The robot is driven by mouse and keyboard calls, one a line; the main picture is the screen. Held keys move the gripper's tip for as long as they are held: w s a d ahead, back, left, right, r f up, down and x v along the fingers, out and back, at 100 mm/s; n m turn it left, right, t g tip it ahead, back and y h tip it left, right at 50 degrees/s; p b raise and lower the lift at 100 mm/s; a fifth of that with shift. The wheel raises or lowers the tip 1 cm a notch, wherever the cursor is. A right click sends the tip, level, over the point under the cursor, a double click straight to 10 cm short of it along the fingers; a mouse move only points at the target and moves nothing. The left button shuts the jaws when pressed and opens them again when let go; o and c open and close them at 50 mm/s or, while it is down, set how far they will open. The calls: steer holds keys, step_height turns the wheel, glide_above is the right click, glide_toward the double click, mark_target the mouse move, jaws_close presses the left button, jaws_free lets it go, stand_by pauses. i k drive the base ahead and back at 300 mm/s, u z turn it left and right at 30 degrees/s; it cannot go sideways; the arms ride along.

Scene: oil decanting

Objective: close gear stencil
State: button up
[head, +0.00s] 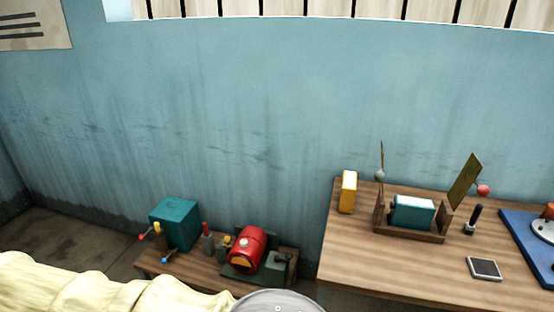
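A wooden holder (411,233) stands on the table at the right. It has two thin brass-coloured plates standing up from its ends. The left plate (382,158) is seen nearly edge-on, with a green ball knob (379,175) beside it. The right plate (465,181) leans outward to the right, with a red ball knob (483,190) beside it. Both plates stand open, away from the teal and white block (412,212) in the holder. I cannot make out a gear shape on the plates. My gripper is not in view; a cream padded arm cover crosses the lower left.
A yellow box (348,191), a dark-handled stamp-like tool (473,219), a dark flat pad (484,268) and a blue board (527,235) share the wooden table (400,270). A low bench (200,274) holds a teal box (174,222) and a red machine (248,250). The table's front left is clear.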

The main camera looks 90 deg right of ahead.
mark_target(379, 175)
steer(key=i, duration=0.7)
steer(key=z, duration=3.75)
